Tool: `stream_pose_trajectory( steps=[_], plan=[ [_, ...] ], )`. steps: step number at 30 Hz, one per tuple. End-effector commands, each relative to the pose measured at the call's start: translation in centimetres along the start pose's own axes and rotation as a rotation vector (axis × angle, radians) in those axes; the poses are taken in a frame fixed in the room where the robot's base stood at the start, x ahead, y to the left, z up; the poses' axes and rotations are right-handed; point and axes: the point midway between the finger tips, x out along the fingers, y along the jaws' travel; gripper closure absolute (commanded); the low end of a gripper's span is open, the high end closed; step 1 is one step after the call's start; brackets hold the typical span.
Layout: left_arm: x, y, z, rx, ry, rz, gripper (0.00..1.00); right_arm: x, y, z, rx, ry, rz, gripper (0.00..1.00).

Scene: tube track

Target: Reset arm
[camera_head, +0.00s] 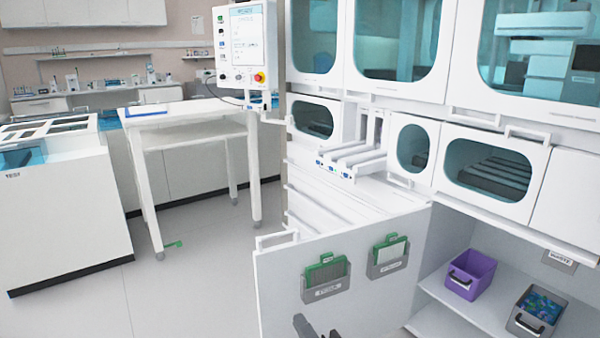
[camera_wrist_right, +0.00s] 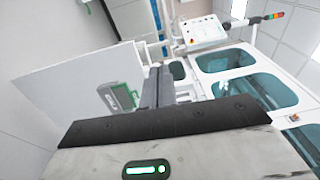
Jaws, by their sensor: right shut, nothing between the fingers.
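My right gripper (camera_head: 318,329) shows only as dark fingertips at the bottom edge of the head view, in front of the open white cabinet door (camera_head: 345,262). In the right wrist view its two grey fingers (camera_wrist_right: 157,88) point away from the camera, shut with nothing between them. The white machine's tube track (camera_head: 350,156) juts out above the door, with small blue marks at its front ends. My left gripper is not in view.
The door carries two grey holders with green-topped items (camera_head: 326,271) (camera_head: 388,255). A control screen (camera_head: 246,45) hangs above a white wheeled table (camera_head: 190,132).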

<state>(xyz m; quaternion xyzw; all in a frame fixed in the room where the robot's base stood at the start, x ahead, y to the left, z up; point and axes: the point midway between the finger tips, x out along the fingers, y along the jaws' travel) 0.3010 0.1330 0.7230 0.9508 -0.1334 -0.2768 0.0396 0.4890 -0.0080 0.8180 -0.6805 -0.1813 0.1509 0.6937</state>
Motion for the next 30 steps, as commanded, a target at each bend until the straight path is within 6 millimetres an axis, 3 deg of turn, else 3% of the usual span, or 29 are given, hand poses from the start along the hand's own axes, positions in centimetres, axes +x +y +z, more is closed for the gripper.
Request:
stream_pose_trajectory(
  steps=[8, 11, 19, 24, 30],
  plan=[
    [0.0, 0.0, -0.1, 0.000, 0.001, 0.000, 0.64, -4.3, 3.0, -0.5, -0.305, -0.069, 0.246, 1.00],
    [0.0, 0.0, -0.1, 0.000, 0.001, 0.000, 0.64, -6.8, 4.3, -0.9, -0.444, -0.115, 0.362, 1.00],
    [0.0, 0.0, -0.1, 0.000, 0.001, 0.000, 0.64, -17.0, 7.3, -3.2, -0.856, -0.334, 0.754, 1.00],
    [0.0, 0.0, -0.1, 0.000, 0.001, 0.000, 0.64, -22.8, 7.7, -4.5, -1.013, -0.481, 0.942, 1.00],
    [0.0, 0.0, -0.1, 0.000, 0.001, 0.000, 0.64, -28.2, 7.3, -5.4, -1.118, -0.634, 1.101, 1.00]
  ],
)
